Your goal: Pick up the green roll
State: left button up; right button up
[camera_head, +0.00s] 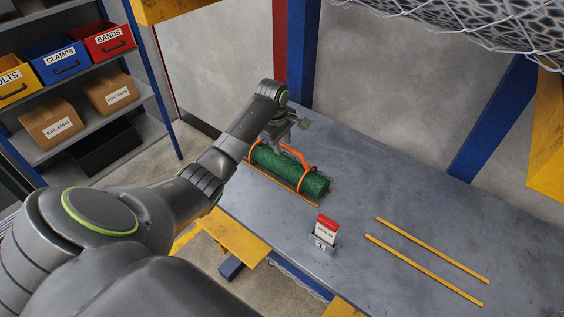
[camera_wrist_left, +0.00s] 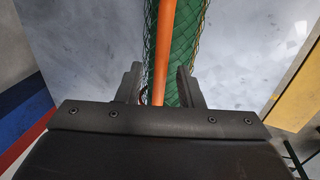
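The green roll (camera_head: 288,172) lies on the grey table, with orange bands around it and an orange handle (camera_head: 296,154) arching over its top. My left gripper (camera_head: 284,136) is above the roll's far left part, at the handle. In the left wrist view, its fingers (camera_wrist_left: 158,84) are apart, with the orange handle (camera_wrist_left: 164,40) running between them and a gap showing on either side. The green mesh of the roll (camera_wrist_left: 186,45) shows behind the handle. The exact height of the fingertips over the roll is hard to tell. My right gripper does not show.
On the table (camera_head: 370,190), a yellow strip runs along the roll's near side. Two yellow strips (camera_head: 425,268) mark the right part, which is clear. Wire mesh (camera_head: 490,25) hangs above.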

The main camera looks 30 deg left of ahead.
pick_arm(q)
jog(key=shift+w+f, duration=0.15)
jog(key=shift+f, duration=0.7)
jog(key=shift+c, duration=0.3)
grip_shut()
jog(key=shift+r, duration=0.1)
jog(key=shift+w, duration=0.1)
dwell(0.4)
